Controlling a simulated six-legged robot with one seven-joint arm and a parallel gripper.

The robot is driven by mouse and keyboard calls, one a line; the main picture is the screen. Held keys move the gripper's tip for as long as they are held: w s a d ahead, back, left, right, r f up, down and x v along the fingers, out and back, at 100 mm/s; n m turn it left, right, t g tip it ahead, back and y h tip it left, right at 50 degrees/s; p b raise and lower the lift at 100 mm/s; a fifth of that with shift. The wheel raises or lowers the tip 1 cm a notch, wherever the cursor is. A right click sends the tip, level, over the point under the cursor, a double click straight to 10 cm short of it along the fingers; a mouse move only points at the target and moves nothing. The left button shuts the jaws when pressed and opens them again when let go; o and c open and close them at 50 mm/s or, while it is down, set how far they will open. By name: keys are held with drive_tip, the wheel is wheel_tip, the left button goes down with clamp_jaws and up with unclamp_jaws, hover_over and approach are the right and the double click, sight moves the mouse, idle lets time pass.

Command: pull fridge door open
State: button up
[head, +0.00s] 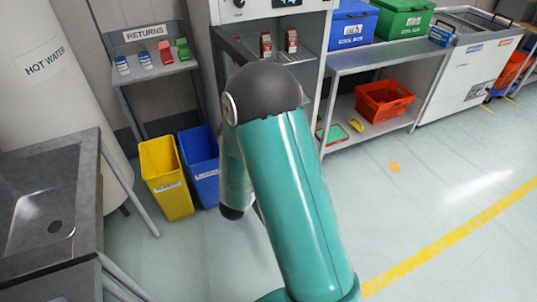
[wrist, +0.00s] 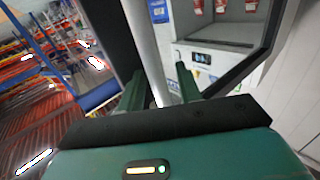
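A silver bar handle (wrist: 148,45) runs down the middle of the wrist view. My gripper (wrist: 158,88) has its green fingers on either side of this bar. A thin gap seems to show by the right finger; whether both fingers touch is unclear. The black door frame (wrist: 245,68) slants across the right. How far the door stands open is unclear. My arm hides the gripper in the head view.
A yellow bin (head: 165,178) and a blue bin (head: 200,165) stand left of my arm, near the returns stand (head: 158,69). A sink counter (head: 50,205) is at the left. A metal bench (head: 390,57) stands right of the fridge. The floor at the right is clear.

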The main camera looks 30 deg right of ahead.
drive_tip(key=v, duration=1.4)
drive_tip(key=shift+w, duration=0.1)
drive_tip(key=w+a+r+n+t+y, duration=0.1)
drive_tip(key=w+a+r+t+y, duration=0.1)
drive_tip(key=w+a+r+y, duration=0.4)
wheel_tip(320, 180, up, 6)
drive_tip(key=a+r+n+y, duration=0.1)
drive_tip(key=a+n+y, duration=0.25)
drive_tip(key=y, duration=0.45)
drive_tip(key=s+d+r+n+g, duration=0.3)
drive_tip(key=s, duration=0.7)
drive_tip(key=s+d+r+n+g, duration=0.3)
drive_tip(key=s+g, duration=0.1)
drive_tip(key=s, duration=0.6)
drive_tip(key=shift+s+d+r, duration=0.15)
drive_tip(key=shift+s+d, duration=0.05)
drive_tip(key=shift+d, duration=0.1)
